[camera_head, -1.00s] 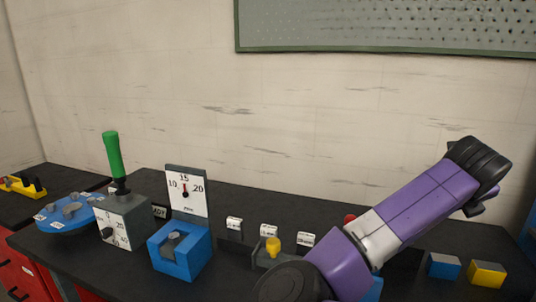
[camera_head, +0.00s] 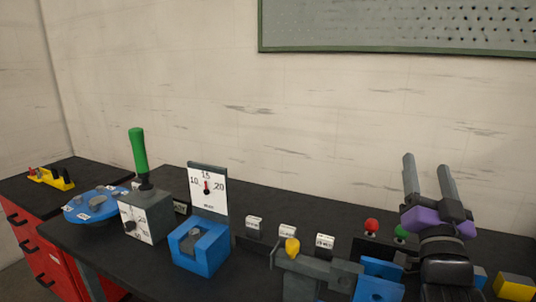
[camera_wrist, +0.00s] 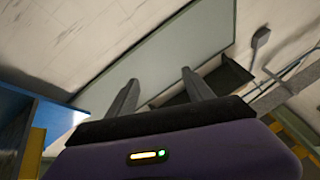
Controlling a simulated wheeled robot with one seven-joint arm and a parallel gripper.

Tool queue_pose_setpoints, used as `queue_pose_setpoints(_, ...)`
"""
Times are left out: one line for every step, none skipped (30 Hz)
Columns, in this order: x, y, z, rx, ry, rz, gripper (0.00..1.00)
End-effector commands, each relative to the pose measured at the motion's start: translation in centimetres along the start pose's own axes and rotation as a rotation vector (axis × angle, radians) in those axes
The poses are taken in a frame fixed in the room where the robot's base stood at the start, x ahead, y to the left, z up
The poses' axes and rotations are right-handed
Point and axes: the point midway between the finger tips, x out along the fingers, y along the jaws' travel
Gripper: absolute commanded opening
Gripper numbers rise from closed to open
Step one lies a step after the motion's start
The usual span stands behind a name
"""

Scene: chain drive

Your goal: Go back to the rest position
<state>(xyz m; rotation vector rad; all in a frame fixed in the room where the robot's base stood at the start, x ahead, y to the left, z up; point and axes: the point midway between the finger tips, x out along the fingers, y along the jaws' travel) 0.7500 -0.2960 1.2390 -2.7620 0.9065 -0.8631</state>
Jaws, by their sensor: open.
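My gripper (camera_head: 431,176) is at the right in the head view, above the right part of the black bench (camera_head: 115,258). Its two grey fingers point upward and stand apart, with nothing between them. In the wrist view my gripper (camera_wrist: 160,88) is also open and empty, in front of the wall and a grey-green board. My wrist and arm hide part of the bench's right side.
The bench holds a blue round plate (camera_head: 92,204), a grey box with a green-handled lever (camera_head: 139,152), a blue block with a dial gauge (camera_head: 207,188), a yellow knob (camera_head: 292,248), red (camera_head: 372,225) and green buttons, and a yellow block (camera_head: 514,287). A pegboard (camera_head: 400,26) hangs behind.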

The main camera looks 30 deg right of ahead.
Motion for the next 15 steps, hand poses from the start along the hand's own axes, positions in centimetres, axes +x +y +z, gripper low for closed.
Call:
queue_pose_setpoints(-1.8, -1.2, 1.1, -0.050, -0.020, -0.058, 0.60)
queue_pose_setpoints(-2.7, -1.8, 1.7, -0.077, -0.027, -0.091, 0.60)
queue_pose_setpoints(-4.1, -2.7, 2.4, -0.109, -0.038, -0.134, 0.60)
queue_pose_setpoints(-5.2, -3.3, 2.9, -0.131, -0.046, -0.164, 0.60)
queue_pose_setpoints(-6.2, -3.9, 3.4, -0.152, -0.053, -0.195, 0.60)
queue_pose_setpoints(-7.8, -4.5, 4.1, -0.176, -0.065, -0.235, 0.60)
queue_pose_setpoints(-8.9, -5.0, 4.6, -0.194, -0.075, -0.262, 0.60)
queue_pose_setpoints(-10.1, -5.4, 5.0, -0.208, -0.084, -0.291, 0.60)
queue_pose_setpoints(-11.7, -5.9, 5.6, -0.227, -0.095, -0.325, 0.60)
queue_pose_setpoints(-12.9, -6.2, 6.0, -0.237, -0.106, -0.351, 0.60)
queue_pose_setpoints(-14.1, -6.5, 6.4, -0.249, -0.116, -0.375, 0.60)
queue_pose_setpoints(-15.8, -6.8, 6.9, -0.261, -0.131, -0.406, 0.60)
queue_pose_setpoints(-17.1, -7.0, 7.2, -0.267, -0.144, -0.428, 0.60)
queue_pose_setpoints(-18.3, -7.2, 7.5, -0.274, -0.155, -0.449, 0.60)
queue_pose_setpoints(-20.0, -7.3, 7.9, -0.279, -0.174, -0.475, 0.60)
